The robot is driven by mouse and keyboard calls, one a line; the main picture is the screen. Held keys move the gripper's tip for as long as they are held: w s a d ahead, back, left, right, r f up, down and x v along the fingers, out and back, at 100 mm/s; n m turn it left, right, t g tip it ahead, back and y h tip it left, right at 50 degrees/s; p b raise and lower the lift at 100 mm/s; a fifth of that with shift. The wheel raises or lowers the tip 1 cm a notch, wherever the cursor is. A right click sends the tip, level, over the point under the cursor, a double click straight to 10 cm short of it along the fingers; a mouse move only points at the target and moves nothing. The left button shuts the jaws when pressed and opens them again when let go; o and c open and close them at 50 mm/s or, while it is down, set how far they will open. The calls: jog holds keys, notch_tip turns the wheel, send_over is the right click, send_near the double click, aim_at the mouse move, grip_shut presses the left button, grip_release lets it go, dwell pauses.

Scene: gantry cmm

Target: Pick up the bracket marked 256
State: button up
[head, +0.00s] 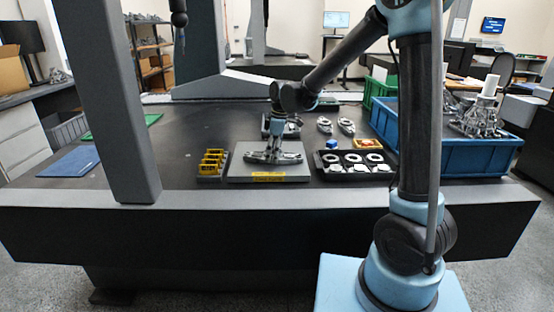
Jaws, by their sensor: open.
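A grey metal bracket-like part (262,157) lies on a grey plate (293,177) near the table's front edge. Two similar slim metal parts, one on the left (324,125) and one on the right (347,126), lie farther back to its right. No number is legible on any of them, so I cannot tell which is marked 256. My gripper (276,143) points down over the plate, at or just above the part on it. It is open. It hides some of that part, and I cannot tell whether they touch.
Yellow blocks (212,163) stand left of the plate. A blue crate (470,160) stands far right. A grey gantry column (125,110) rises at left.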

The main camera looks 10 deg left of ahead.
jog(key=c, duration=1.6)
jog(key=shift+o, duration=0.2)
jog(key=shift+r, duration=0.1)
